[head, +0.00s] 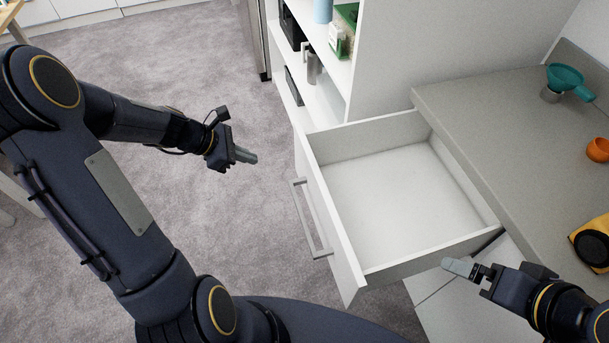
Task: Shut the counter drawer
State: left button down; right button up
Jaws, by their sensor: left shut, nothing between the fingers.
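The counter drawer (385,188) is pulled out from under the grey countertop. It is white, empty inside, and its front panel faces left with a grey bar handle (311,219). My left gripper (246,157) is shut and empty, to the left of the drawer front and apart from the handle, above the carpet. My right gripper (458,267) is at the lower right, close to the drawer's near side wall. Whether it touches the wall, and whether its fingers are open or shut, I cannot tell.
The grey countertop (480,110) holds a teal funnel-like item (567,80), an orange cup (598,150) and a yellow-and-black object (591,240). A white shelf unit (330,75) with several items stands behind the drawer. The carpet (200,60) left of the drawer is clear.

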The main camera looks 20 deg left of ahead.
pick_arm(q)
notch_tip(320, 180, down, 2)
jog(key=n, duration=0.1)
send_near(302, 169)
jog(key=shift+x, duration=3.05)
pick_arm(e)
jog(key=shift+s+d+f, duration=0.1)
pick_arm(q)
jog(key=shift+a, duration=0.1)
